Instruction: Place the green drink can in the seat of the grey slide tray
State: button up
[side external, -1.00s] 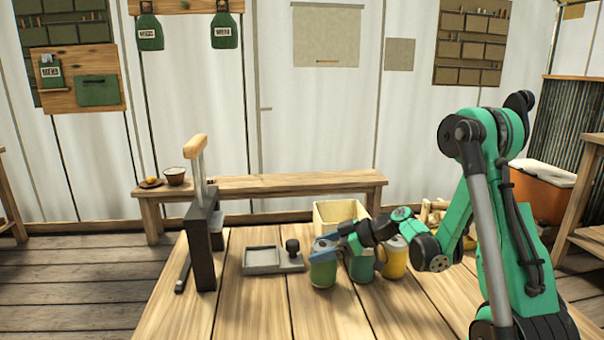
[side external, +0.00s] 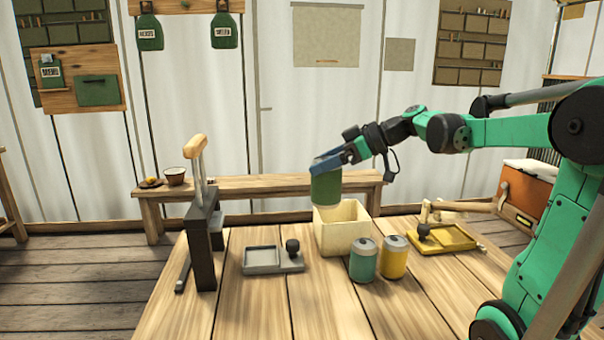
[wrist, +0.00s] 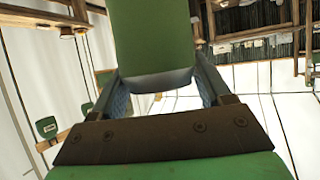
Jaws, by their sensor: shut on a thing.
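My gripper (side external: 329,166) is shut on the green drink can (side external: 326,188) and holds it high above the table, over the cream bin in the side view. In the wrist view the green can (wrist: 154,35) is between the two fingers. The grey slide tray (side external: 262,260) lies flat on the table, left of the bin. It has a shallow empty seat on its left and a black knob on its right end. The can is above and to the right of this tray in the picture, apart from it.
A teal can (side external: 363,262) and a yellow can (side external: 394,258) stand in front of the cream bin (side external: 343,238). A yellow slide tray (side external: 447,240) lies at the right. A tall dark lever press (side external: 202,240) stands left of the grey tray. The front middle of the table is clear.

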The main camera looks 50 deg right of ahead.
jog(key=shift+w+r, duration=0.3)
jog(key=shift+r, duration=0.05)
jog(key=w+a+r+m+h, duration=0.1)
jog(key=w+a+r, duration=0.15)
jog(key=w, duration=1.25)
jog(key=shift+a+f, duration=0.15)
jog(key=shift+f, duration=10.1)
jog(key=shift+f, duration=0.15)
